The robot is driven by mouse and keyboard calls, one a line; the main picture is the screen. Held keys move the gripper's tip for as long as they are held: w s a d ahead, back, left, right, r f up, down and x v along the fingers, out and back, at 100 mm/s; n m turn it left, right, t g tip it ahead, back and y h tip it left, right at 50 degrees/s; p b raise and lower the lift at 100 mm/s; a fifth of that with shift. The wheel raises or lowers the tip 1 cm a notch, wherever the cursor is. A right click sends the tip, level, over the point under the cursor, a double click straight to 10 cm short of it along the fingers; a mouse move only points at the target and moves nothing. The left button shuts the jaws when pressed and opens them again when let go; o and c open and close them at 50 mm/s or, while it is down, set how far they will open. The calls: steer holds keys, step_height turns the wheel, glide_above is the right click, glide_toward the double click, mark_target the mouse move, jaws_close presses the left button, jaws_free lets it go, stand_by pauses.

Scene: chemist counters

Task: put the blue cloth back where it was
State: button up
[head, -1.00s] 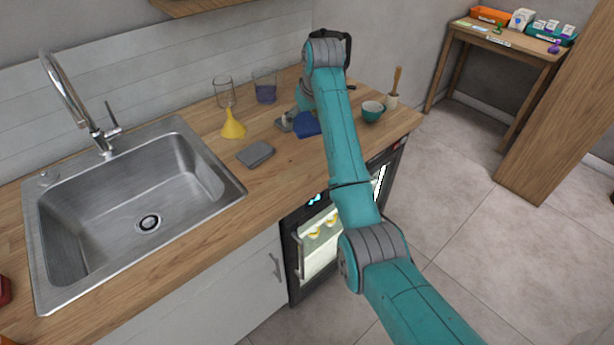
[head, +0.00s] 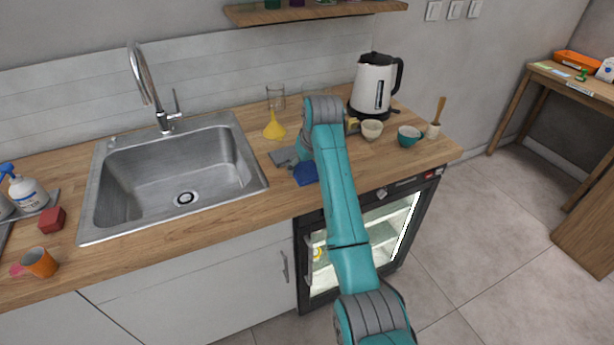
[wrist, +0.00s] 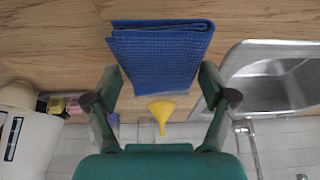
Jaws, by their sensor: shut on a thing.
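The blue cloth (wrist: 160,55) is a folded, waffle-textured pad between the fingers of my gripper (wrist: 160,78) in the wrist view. My gripper is shut on it. In the head view the blue cloth (head: 306,173) shows just left of my arm, over the front part of the wooden counter. The gripper's fingers are mostly hidden there behind my arm. I cannot tell whether the cloth touches the counter.
A yellow funnel (head: 274,127) and a glass beaker (head: 276,97) stand behind. The sink (head: 180,172) is to the left. A kettle (head: 374,84), a cream cup (head: 371,130) and a teal bowl (head: 409,136) are to the right. Bare counter (head: 255,215) lies in front.

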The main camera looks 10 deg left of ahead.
mark_target(306, 175)
steer(key=shift+f, duration=1.9)
steer(key=shift+f, duration=0.1)
steer(key=o, duration=0.7)
steer(key=v, duration=1.2)
steer(key=shift+a, duration=0.1)
